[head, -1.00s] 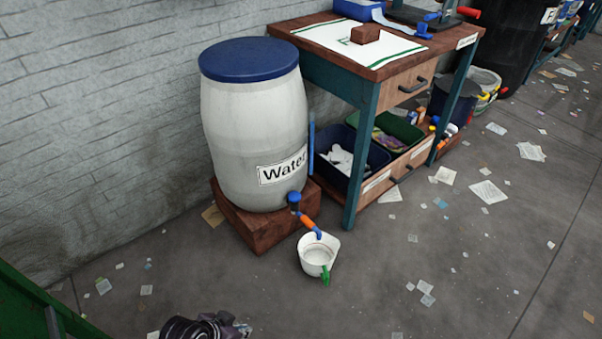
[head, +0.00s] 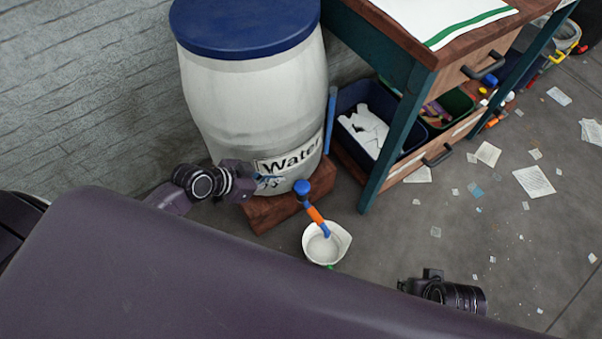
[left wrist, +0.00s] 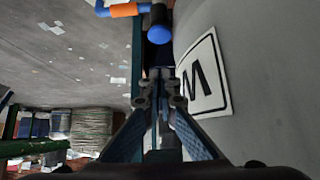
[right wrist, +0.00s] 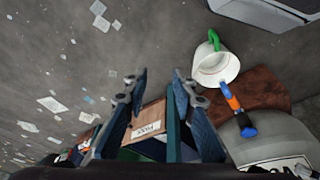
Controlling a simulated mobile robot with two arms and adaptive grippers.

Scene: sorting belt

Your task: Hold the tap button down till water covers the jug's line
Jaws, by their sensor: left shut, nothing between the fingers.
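The white water barrel (head: 235,100) carries a tap with a blue button (head: 302,187), an orange body and a blue spout. The white jug (head: 341,240) stands on the floor under the spout; I cannot make out a water level or its line. My left gripper (head: 270,181) is shut and empty beside the barrel's label, just left of the button and apart from it. In the left wrist view the button (left wrist: 159,33) lies ahead of the fingertips. My right gripper (right wrist: 160,80) is open and empty; the jug (right wrist: 208,68) with its green handle is to its right.
The barrel stands on a brick-red block (head: 262,213). A workbench (head: 395,135) with bins on its lower shelf stands at the right. The floor at the right has scattered papers.

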